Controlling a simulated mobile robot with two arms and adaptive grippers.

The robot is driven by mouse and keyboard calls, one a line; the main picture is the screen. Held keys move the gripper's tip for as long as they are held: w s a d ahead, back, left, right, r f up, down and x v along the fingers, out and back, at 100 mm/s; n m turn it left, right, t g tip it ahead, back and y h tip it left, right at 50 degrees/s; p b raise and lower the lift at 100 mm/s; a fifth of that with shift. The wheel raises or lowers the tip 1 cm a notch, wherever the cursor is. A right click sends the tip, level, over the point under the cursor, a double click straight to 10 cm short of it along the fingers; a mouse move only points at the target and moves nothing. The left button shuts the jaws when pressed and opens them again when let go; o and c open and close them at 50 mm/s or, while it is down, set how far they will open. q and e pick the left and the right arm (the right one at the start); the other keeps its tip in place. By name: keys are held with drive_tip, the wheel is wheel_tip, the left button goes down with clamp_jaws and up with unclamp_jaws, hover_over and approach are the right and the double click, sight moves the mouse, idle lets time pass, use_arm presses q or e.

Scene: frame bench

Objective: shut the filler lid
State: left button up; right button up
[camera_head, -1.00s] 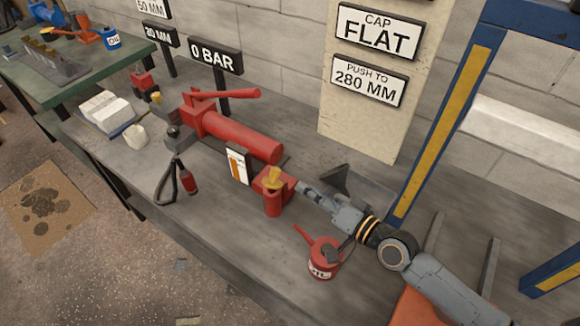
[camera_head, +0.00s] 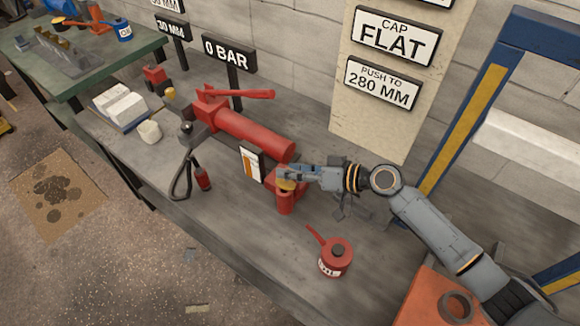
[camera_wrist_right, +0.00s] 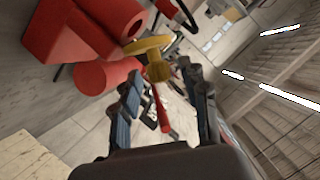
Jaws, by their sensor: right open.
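The filler lid is a yellow disc with a knob, on the red filler neck (camera_head: 285,203) of the red pump. In the head view the lid (camera_head: 286,186) is partly hidden by my right gripper (camera_head: 282,173). In the right wrist view the lid (camera_wrist_right: 146,46) looks raised on edge at the mouth of the neck (camera_wrist_right: 103,75), its knob facing my fingers. My right gripper is open, its two fingers (camera_wrist_right: 160,82) spread on either side of the knob. I cannot tell whether they touch it. My left gripper is not in view.
A red oil can (camera_head: 336,257) stands on the grey bench in front of my right arm. The pump body (camera_head: 255,135) and a gauge plate (camera_head: 251,163) are just behind and left of the neck. A blue and yellow frame (camera_head: 470,110) rises at the right.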

drive_tip(key=shift+w+a+f, duration=0.2)
drive_tip(key=shift+a, duration=0.3)
drive_tip(key=shift+c, duration=0.2)
clamp_jaws()
